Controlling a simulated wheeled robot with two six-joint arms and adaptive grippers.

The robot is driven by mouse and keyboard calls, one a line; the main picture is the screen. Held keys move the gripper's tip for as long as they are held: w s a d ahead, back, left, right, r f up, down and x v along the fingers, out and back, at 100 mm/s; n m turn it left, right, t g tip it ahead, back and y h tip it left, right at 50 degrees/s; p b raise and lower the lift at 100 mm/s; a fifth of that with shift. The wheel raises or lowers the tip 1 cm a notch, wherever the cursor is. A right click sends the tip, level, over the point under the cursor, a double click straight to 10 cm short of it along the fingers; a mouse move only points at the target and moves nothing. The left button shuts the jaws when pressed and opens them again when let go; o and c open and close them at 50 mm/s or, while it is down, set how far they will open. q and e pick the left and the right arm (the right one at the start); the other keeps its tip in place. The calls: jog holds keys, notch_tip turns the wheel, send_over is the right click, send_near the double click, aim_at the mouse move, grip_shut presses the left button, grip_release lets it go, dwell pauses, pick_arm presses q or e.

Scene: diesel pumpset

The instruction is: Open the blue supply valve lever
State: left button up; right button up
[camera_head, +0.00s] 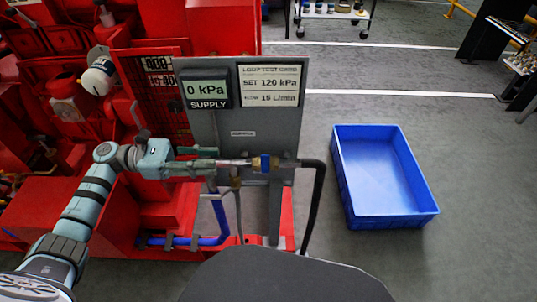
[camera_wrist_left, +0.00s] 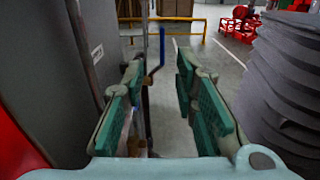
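The blue valve lever (camera_head: 265,162) sits on a brass valve on the horizontal pipe in front of the grey panel. From the head it looks like a small blue piece. In the left wrist view the blue lever (camera_wrist_left: 162,45) stands upright ahead, in line with the gap between the fingers. My left gripper (camera_head: 216,157) is left of the valve, in front of the panel, pointing right along the pipe. In the left wrist view its green-padded fingers (camera_wrist_left: 160,72) are apart, with nothing seen held between them. My right gripper is in neither view.
The grey panel (camera_head: 280,105) carries a supply display (camera_head: 207,88) reading 0 kPa and a card (camera_head: 271,87) showing 120 kPa. A black hose (camera_head: 318,200) hangs right of the valve. A blue crate (camera_head: 345,190) lies on the floor. Red machinery (camera_head: 65,150) fills the left.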

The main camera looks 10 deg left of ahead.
pick_arm(q)
send_near(266, 171)
jog(key=w+d+r, duration=0.1)
jog(key=d+r, duration=0.2)
jog(key=r, duration=0.1)
jog(key=x, duration=0.5)
jog(key=shift+w+d+f+p, duration=0.2)
jog(key=shift+d+p, duration=0.1)
jog(key=shift+p, duration=0.1)
jog(key=shift+w+d, duration=0.1)
jog(key=shift+d, duration=0.4)
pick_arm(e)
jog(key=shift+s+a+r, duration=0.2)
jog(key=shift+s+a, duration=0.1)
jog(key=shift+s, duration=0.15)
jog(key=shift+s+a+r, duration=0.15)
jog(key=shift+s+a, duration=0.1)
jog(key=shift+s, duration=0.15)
pick_arm(q)
grip_shut()
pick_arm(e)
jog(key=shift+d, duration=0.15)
